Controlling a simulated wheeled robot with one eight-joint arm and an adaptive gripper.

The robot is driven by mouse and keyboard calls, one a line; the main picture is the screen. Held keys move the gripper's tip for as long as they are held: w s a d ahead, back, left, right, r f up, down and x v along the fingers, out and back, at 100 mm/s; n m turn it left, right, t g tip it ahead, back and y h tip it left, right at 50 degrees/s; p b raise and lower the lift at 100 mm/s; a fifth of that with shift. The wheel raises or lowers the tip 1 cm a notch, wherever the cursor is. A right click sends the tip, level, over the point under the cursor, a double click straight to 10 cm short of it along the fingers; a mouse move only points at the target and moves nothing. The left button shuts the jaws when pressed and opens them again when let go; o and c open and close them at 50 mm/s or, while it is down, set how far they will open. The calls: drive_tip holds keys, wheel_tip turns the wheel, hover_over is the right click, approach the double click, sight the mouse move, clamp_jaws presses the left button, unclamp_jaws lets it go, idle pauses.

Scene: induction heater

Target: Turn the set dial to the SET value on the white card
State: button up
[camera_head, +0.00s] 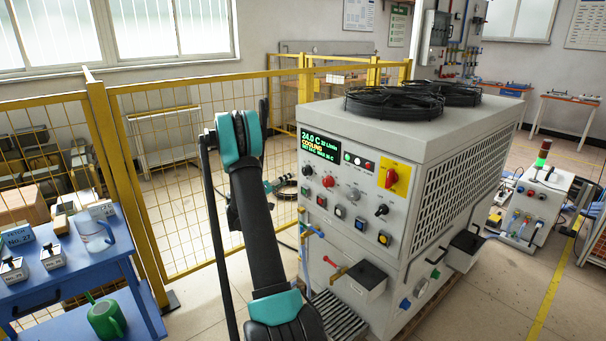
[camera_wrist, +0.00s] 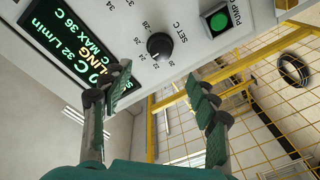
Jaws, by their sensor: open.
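In the head view this dial (camera_head: 306,171) sits below the display. The display (camera_head: 320,144) reads 24.0 C, 32 L/min, COOLING and MAX 36 C; its set figure is unclear. My gripper (camera_wrist: 158,103) is open and empty, its fingers apart from the dial and below it in the wrist picture. In the head view my arm hides much of the gripper. I cannot make out the white card.
A green button labelled PUMP (camera_wrist: 218,21) is beside the dial. The grey chiller (camera_head: 390,150) carries other knobs, a red-yellow switch (camera_head: 394,179) and a projecting black-topped box (camera_head: 366,276). A yellow mesh fence (camera_head: 180,180) stands behind my arm; a blue table (camera_head: 70,280) is left.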

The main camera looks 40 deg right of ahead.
sight(304, 172)
drive_tip(key=d, duration=0.3)
drive_tip(key=w+d, duration=0.1)
drive_tip(key=d, duration=0.3)
drive_tip(key=w+d, duration=0.1)
drive_tip(key=d, duration=0.2)
drive_tip(key=shift+w+d, duration=0.1)
drive_tip(key=shift+d, duration=0.3)
drive_tip(key=c, duration=1.2)
